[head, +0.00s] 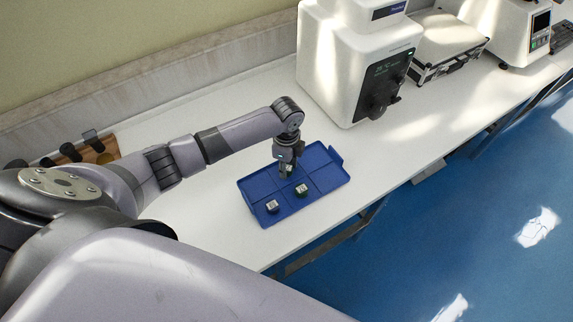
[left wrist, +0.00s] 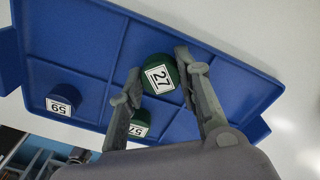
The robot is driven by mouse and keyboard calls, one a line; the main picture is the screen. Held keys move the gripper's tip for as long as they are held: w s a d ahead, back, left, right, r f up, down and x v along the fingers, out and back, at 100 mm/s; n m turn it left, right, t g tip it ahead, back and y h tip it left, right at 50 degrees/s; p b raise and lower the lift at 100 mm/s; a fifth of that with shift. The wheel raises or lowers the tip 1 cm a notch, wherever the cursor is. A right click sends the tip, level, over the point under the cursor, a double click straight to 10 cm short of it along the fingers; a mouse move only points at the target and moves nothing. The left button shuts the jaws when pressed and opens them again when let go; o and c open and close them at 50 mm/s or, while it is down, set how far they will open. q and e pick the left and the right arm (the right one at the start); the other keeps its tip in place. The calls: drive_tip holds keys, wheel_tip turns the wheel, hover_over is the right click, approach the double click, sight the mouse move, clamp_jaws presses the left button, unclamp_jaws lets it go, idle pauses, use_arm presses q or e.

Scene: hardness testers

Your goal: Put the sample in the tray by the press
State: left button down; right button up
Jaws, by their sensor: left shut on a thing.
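The blue divided tray (head: 325,179) lies on the white bench beside the white press (head: 345,75); the tray also shows in the left wrist view (left wrist: 90,25). My left gripper (head: 286,172) points down at the tray. In the left wrist view its fingers (left wrist: 158,90) are shut on a green round sample labelled 27 (left wrist: 160,75). I cannot tell if this sample touches the tray floor. A green sample labelled 57 (left wrist: 139,124) and a dark blue one labelled 59 (left wrist: 62,101) sit in other compartments. The head view shows two samples, one green (head: 301,190) and one dark (head: 272,206). My right gripper is out of view.
A silver case (head: 447,50) and another white tester (head: 520,30) stand farther right on the bench. A wooden holder with dark parts (head: 95,150) is at the left, near my arm. The bench's front edge runs close to the tray. The bench top left of the tray is bare.

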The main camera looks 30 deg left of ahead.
sight(287, 168)
use_arm(q)
drive_tip(key=c, duration=1.6)
unclamp_jaws()
drive_tip(key=shift+f, duration=0.1)
drive_tip(key=shift+o, duration=0.7)
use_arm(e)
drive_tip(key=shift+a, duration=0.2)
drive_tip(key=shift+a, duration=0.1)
use_arm(q)
drive_tip(key=shift+r, duration=0.25)
wheel_tip(287, 168, up, 12)
drive_tip(key=shift+b, duration=0.45)
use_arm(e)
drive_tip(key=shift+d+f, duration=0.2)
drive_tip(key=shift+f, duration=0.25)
use_arm(q)
drive_tip(key=shift+f, duration=0.15)
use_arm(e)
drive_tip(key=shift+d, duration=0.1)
